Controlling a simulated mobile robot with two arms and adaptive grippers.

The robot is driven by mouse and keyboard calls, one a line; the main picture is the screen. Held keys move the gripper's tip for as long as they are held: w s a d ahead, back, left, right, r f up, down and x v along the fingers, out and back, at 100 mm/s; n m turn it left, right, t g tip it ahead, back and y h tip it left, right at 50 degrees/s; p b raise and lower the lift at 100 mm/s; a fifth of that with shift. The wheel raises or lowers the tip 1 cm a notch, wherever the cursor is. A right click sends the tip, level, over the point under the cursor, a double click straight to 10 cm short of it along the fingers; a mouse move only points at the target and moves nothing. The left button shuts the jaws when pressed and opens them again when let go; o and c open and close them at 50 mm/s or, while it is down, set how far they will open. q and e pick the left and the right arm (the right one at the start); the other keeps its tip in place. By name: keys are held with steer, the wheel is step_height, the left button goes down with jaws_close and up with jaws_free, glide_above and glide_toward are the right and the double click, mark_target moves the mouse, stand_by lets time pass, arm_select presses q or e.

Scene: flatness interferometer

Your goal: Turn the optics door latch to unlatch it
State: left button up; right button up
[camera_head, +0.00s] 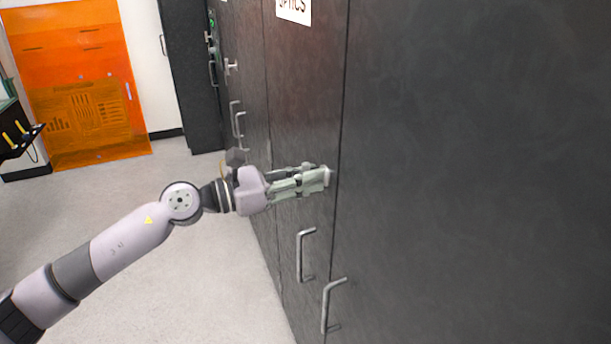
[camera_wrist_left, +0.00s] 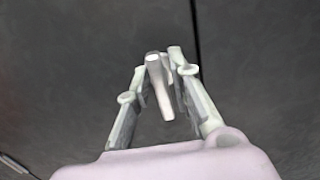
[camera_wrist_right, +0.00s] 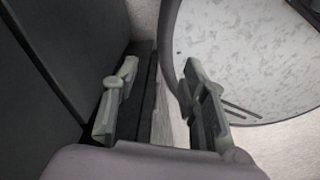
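The optics door (camera_head: 305,105) is a dark grey cabinet door with a white sign reading "OPTICS", partly cut off at the top. The optics door latch (camera_wrist_left: 159,88) is a short light-grey lever in the left wrist view, slightly slanted. My left gripper (camera_head: 325,177) is at the door near its right edge. In the left wrist view its fingers (camera_wrist_left: 158,68) are drawn in close on both sides of the lever. In the head view they mostly hide the latch. My right gripper (camera_wrist_right: 158,80) is open and empty, out of the head view.
Two bar handles, one (camera_head: 303,255) on the optics door and one (camera_head: 328,305) beside it, are below my left gripper. More cabinet doors with handles (camera_head: 238,122) run toward the back. An orange panel (camera_head: 75,80) stands far left. The floor (camera_head: 200,285) to the left is clear.

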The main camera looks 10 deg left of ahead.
arm_select(q)
jaws_close()
stand_by(0.3)
steer(key=n+p, duration=0.2)
steer(key=n, duration=0.1)
steer(key=shift+w+r+p, duration=0.1)
steer(key=shift+r+p, duration=0.05)
steer(key=shift+p, duration=0.2)
steer(key=n+p, duration=0.3)
steer(key=n, duration=0.2)
steer(key=shift+w+a, duration=0.1)
steer(key=shift+a, duration=0.05)
steer(key=shift+w+f+n+p, duration=0.1)
steer(key=shift+f+n+p, duration=0.15)
steer(key=shift+n+p, duration=1.75)
steer(key=shift+f+n+p, duration=0.2)
steer(key=shift+n+p, duration=1.15)
steer(key=shift+n, duration=1.25)
steer(key=shift+o, duration=1.8)
jaws_free()
